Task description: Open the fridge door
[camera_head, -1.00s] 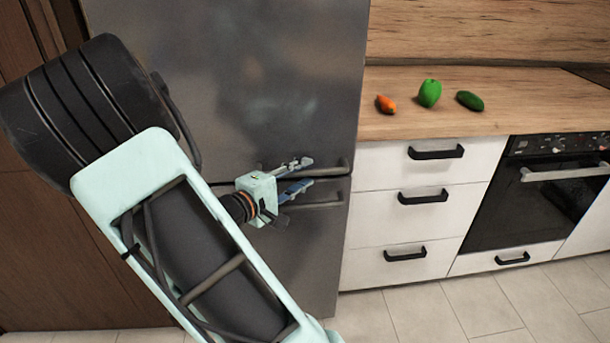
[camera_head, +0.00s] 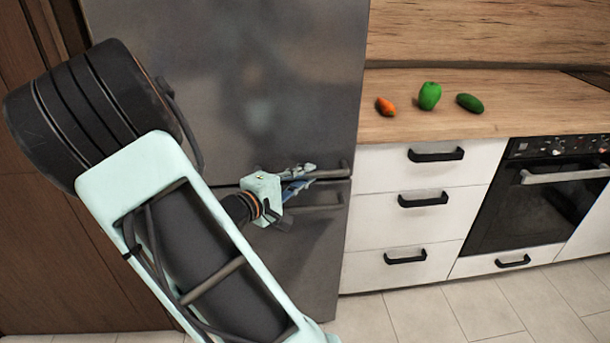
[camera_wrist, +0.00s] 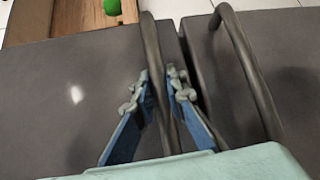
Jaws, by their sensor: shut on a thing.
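The grey fridge has an upper door (camera_head: 270,80) and a lower door (camera_head: 310,255), each with a bar handle beside the seam. My gripper (camera_head: 308,174) is at the upper door's handle (camera_head: 335,172), just above the seam. In the wrist view, my gripper's blue fingers (camera_wrist: 163,82) lie on both sides of that handle (camera_wrist: 151,45) and are shut on it. The lower door's handle (camera_wrist: 248,62) is apart, to the right in that view. Both doors look closed. My gripper partly hides the handles in the head view.
White drawers (camera_head: 410,225) and an oven (camera_head: 530,195) stand right of the fridge. A carrot (camera_head: 386,106), a green pepper (camera_head: 430,96) and a cucumber (camera_head: 470,103) lie on the wooden counter (camera_head: 530,90). A brown panel (camera_head: 60,250) is on the left. Tiled floor lies in front.

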